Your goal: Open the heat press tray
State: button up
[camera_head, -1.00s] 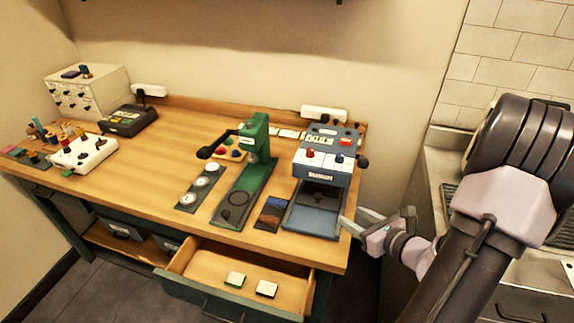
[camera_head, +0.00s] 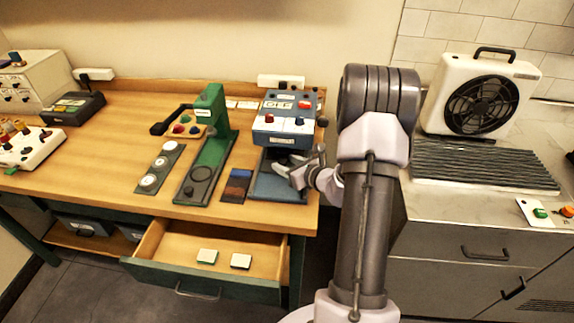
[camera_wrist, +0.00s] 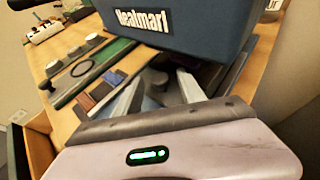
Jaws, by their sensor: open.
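The heat press (camera_head: 284,123) is a blue-grey machine with red and blue knobs at the right end of the wooden table. Its low blue-grey tray (camera_head: 270,190) shows below and in front of the body. My gripper (camera_head: 284,167) is open over the right part of this tray, close under the front of the body. In the wrist view the press body (camera_wrist: 195,20) fills the top. My two fingers (camera_wrist: 160,88) are spread just below it with a grey knob-like part between them. Whether they touch anything I cannot tell. My gripper hides part of the tray.
A green lever press (camera_head: 212,150) stands left of the heat press. A dark picture card (camera_head: 236,186) lies between them. An open drawer (camera_head: 210,255) with two small blocks juts out below. A metal counter with a fan (camera_head: 483,92) is to the right.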

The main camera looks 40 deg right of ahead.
grip_shut()
dwell(1.4)
